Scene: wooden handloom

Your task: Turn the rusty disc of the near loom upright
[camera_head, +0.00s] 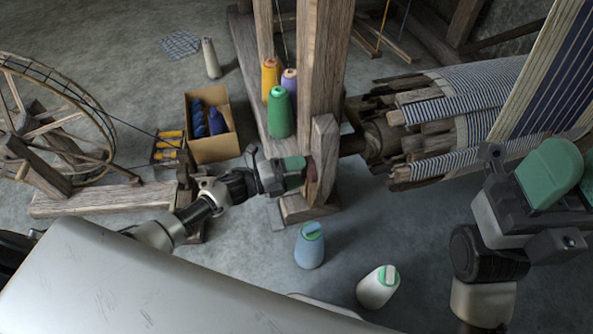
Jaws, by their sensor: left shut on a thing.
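The near loom's upright (322,75) is a thick weathered wooden post at the middle of the view. Low on its left face is the rusty disc (312,181), a small reddish-brown edge mostly hidden by my gripper. My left gripper (301,172) reaches in from the left and is shut on the disc's rim. The disc's full face and angle cannot be made out. My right gripper (548,180) is at the right, in front of the loom's cloth and away from the disc. Its jaw state is not clear.
The wooden cloth beam (440,120) extends right from the upright. Orange, purple and green cones (281,112) stand on the loom's base. A cardboard box (212,148) and spinning wheel (60,120) are left.

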